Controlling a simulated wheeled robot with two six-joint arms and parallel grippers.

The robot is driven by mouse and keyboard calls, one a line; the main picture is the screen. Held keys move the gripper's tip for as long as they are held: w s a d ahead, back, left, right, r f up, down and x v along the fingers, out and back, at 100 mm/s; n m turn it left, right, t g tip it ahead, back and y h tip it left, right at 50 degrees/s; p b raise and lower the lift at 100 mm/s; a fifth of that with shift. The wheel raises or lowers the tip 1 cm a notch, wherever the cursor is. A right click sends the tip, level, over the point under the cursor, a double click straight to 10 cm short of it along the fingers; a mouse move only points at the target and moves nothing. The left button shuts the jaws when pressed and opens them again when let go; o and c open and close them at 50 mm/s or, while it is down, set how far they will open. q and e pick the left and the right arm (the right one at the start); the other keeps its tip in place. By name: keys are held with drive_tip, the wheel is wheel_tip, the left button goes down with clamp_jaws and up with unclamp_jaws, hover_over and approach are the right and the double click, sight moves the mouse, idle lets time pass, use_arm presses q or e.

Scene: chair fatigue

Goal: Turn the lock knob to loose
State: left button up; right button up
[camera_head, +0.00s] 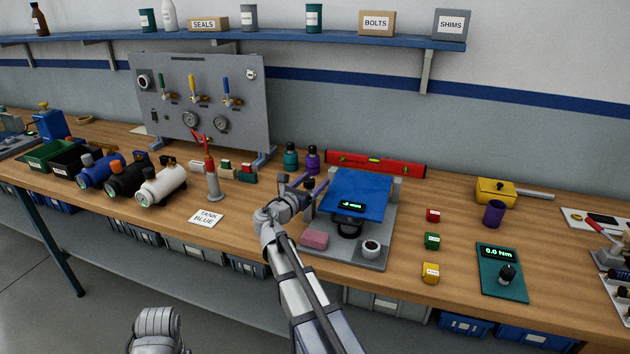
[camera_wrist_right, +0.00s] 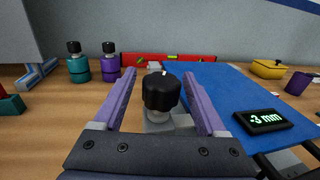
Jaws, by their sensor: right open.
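The lock knob (camera_wrist_right: 161,92) is a black ribbed knob with a white mark on its top edge, on a pale metal stem. It stands upright beside the left edge of the blue plate (camera_head: 357,193). My right gripper (camera_head: 305,186) reaches in from the left of the plate. In the right wrist view my right gripper (camera_wrist_right: 162,80) is open, with one purple finger on each side of the knob and visible gaps between. In the head view the knob is hidden or too small to make out. A black display (camera_wrist_right: 262,122) on the plate reads -3 mm. My left gripper is not in view.
The plate's grey base (camera_head: 382,235) carries a pink block (camera_head: 314,240) and a grey ring-shaped part (camera_head: 371,248). Teal and purple bottles (camera_head: 312,158) and a red level (camera_head: 375,164) stand behind. Small coloured blocks (camera_head: 432,241) lie to the right.

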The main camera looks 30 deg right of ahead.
drive_tip(key=shift+w+d, duration=0.25)
drive_tip(key=shift+d, duration=0.25)
clamp_jaws()
idle(0.3)
